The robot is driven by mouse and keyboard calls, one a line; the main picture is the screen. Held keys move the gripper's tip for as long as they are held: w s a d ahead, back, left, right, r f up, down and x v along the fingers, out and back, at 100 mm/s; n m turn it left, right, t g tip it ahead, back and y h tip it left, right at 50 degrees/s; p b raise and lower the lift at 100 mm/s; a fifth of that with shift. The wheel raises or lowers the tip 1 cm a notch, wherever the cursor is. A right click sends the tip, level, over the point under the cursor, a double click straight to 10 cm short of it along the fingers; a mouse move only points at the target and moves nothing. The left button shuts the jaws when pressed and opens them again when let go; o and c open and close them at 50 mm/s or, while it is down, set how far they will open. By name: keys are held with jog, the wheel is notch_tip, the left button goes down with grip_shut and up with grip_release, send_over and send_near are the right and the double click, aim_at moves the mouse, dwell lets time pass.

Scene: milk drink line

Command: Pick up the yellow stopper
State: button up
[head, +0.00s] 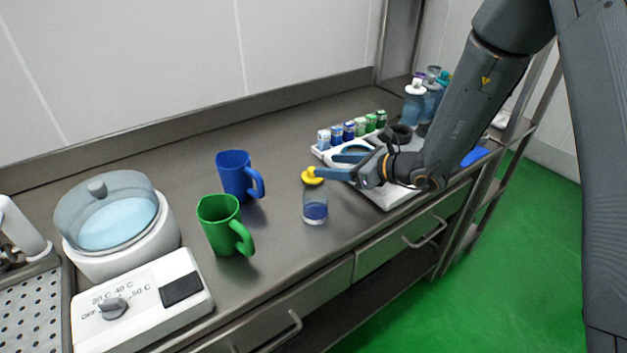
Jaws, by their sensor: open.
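The yellow stopper (312,176) shows at the top of a small clear bottle (315,206) with blue contents, upright near the front edge of the steel counter. My gripper (328,166) reaches in from the right with its blue fingers apart. The nearer fingertip is right beside the stopper in the picture. I cannot tell whether it touches the stopper, or whether the stopper lies between the fingers.
A blue mug (234,176) and a green mug (219,225) stand left of the bottle. A lidded white warmer (115,245) and control box (145,300) are farther left. A white tray (398,196) with small cartons (350,131) lies behind my gripper.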

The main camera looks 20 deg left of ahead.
jog(key=shift+p+x, duration=0.45)
jog(key=shift+x, duration=1.05)
jog(key=shift+w+a+f+p, duration=0.3)
jog(key=shift+a+f+p, duration=0.2)
jog(key=shift+a+f, duration=0.35)
jog(key=shift+w+a+f+p, duration=0.25)
jog(key=shift+a+f+p, duration=0.3)
jog(key=shift+a, duration=0.5)
jog(key=shift+f, duration=0.1)
grip_shut()
